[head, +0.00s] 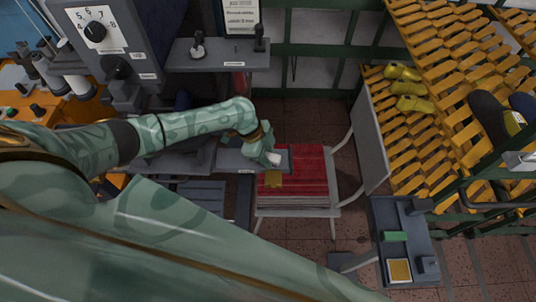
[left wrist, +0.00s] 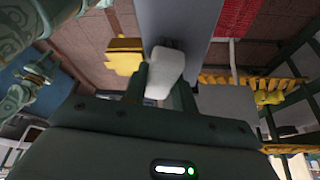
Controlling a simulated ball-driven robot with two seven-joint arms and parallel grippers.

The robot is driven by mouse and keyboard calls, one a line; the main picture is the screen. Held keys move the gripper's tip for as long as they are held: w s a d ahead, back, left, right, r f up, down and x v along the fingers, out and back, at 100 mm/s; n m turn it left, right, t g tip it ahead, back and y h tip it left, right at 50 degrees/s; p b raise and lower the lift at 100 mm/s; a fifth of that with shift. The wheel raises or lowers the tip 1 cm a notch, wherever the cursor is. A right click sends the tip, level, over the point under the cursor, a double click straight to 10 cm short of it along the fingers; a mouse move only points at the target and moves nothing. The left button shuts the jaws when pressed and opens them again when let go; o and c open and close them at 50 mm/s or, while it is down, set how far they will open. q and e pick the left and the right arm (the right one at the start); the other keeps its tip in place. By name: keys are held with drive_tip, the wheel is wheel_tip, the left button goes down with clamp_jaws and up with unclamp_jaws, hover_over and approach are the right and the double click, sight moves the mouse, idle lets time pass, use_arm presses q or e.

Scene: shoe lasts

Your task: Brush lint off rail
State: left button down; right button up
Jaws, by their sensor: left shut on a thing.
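My left gripper (head: 265,153) reaches down over the end of a grey ledge (head: 229,158), which seems to be the rail. In the left wrist view, the gripper (left wrist: 164,84) is shut on a small white block (left wrist: 165,68), with a dark green finger on each side. The grey rail (left wrist: 180,18) runs close behind the block; I cannot tell whether they touch. I cannot make out any lint. My right gripper is not in view.
A red-topped stack (head: 310,175) on a white-framed stand is just right of the rail. A grey machine with a dial (head: 96,31) stands at upper left. Yellow slatted racks (head: 432,110) stand at right. A small grey tray (head: 390,212) is at lower right.

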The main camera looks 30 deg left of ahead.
sight(268, 155)
use_arm(q)
drive_tip(key=shift+d, duration=0.1)
drive_tip(key=shift+w+d+r, duration=0.1)
drive_tip(key=shift+w+d, duration=0.35)
drive_tip(key=shift+d, duration=0.4)
drive_tip(key=shift+w+d, duration=0.4)
drive_tip(key=shift+d, duration=0.4)
drive_tip(key=shift+r, duration=0.2)
drive_tip(key=shift+s+a+p, duration=0.2)
drive_tip(key=shift+a+p, duration=0.25)
drive_tip(key=shift+s+a+p, duration=0.15)
drive_tip(key=shift+s+a, duration=0.2)
drive_tip(key=shift+a, duration=0.3)
drive_tip(key=shift+s+a+p, duration=0.15)
drive_tip(key=shift+s+a, duration=0.15)
drive_tip(key=shift+a, duration=0.35)
wheel_tip(268, 155, up, 6)
drive_tip(key=p, duration=0.5)
drive_tip(key=shift+p, duration=0.4)
